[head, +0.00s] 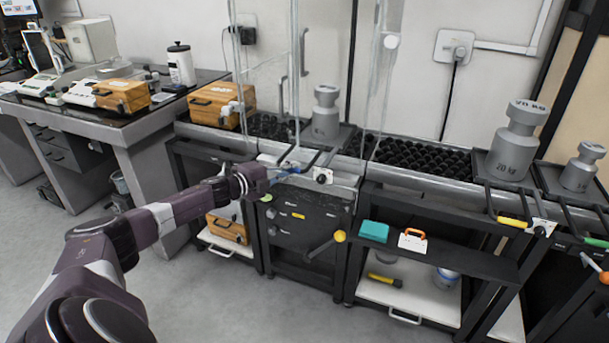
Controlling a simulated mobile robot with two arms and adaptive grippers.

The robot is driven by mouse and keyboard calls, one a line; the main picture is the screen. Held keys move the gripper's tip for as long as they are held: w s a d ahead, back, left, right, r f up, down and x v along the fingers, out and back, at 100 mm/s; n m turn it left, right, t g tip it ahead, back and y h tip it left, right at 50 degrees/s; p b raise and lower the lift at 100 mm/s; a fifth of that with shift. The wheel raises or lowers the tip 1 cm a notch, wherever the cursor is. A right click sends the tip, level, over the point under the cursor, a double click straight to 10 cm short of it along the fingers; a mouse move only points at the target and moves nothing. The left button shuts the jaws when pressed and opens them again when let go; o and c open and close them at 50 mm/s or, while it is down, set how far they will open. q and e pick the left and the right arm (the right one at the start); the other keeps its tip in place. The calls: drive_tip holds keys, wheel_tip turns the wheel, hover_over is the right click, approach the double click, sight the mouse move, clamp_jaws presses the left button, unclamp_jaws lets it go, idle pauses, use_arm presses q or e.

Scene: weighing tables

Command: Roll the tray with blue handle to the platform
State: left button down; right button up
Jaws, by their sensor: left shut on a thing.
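My left gripper (268,178) reaches in from the left at the front edge of the middle bench and is shut on the blue handle (287,171). The handle's dark bars run back to a dark tray (345,137) that bears a grey cylindrical weight (325,116). The gripper's fingers partly cover the handle. Black roller beds lie on both sides of this tray, one at left (268,127) and a longer one at right (425,157). I cannot tell for certain which surface is the platform. My right gripper is not in view.
A tray with a yellow handle (513,222) bears a large weight (515,140); another weight (583,167) stands at far right. Clear panels hang above the bench. A lever with a yellow knob (340,236) sticks out below. Wooden boxes (222,103) stand at left. The floor in front is free.

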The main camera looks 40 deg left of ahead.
use_arm(q)
drive_tip(key=shift+s+a+f, duration=0.15)
drive_tip(key=shift+s+a, duration=0.1)
drive_tip(key=shift+a, duration=0.5)
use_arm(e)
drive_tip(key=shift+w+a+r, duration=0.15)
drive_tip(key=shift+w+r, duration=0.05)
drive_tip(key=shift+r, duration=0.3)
use_arm(q)
drive_tip(key=c, duration=2)
unclamp_jaws()
drive_tip(key=shift+v, duration=5.95)
